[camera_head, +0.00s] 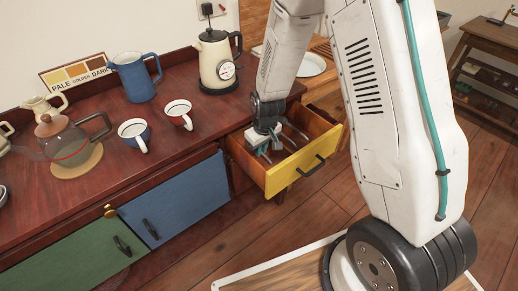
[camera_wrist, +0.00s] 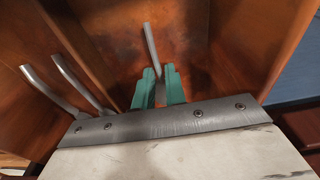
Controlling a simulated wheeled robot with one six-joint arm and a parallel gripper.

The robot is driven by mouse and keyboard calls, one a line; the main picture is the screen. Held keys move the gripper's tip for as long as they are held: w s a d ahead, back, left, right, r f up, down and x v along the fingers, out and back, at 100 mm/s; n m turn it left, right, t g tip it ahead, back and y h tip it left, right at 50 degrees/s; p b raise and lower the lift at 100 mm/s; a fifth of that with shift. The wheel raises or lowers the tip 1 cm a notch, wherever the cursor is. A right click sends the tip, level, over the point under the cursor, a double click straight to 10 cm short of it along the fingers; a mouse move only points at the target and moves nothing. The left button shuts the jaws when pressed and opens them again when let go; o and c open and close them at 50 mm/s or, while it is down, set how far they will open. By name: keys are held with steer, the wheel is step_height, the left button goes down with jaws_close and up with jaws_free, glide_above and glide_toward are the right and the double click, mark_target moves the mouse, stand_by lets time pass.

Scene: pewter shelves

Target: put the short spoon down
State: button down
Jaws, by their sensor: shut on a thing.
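The short spoon (camera_wrist: 151,48) shows as a slim grey metal handle in the wrist view. It rises from between the two green fingers of my gripper (camera_wrist: 159,88), which is shut on it. The rest of the spoon is hidden by the fingers. In the head view my gripper (camera_head: 265,137) is inside the open yellow-fronted drawer (camera_head: 302,160), below the counter top. I cannot tell whether the spoon touches the drawer floor.
Two other metal utensils lean at the left inside the drawer: one (camera_wrist: 48,88) and another (camera_wrist: 80,82). The drawer's wooden walls stand close around my gripper. A kettle (camera_head: 214,62), two mugs, a blue jug (camera_head: 135,78) and a glass teapot (camera_head: 66,138) stand on the counter.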

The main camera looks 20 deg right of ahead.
steer(key=shift+w+a+f, duration=0.15)
steer(key=shift+w+f, duration=0.4)
steer(key=shift+f, duration=0.05)
steer(key=shift+f, duration=0.3)
steer(key=c, duration=1.4)
jaws_free()
steer(key=shift+c, duration=0.2)
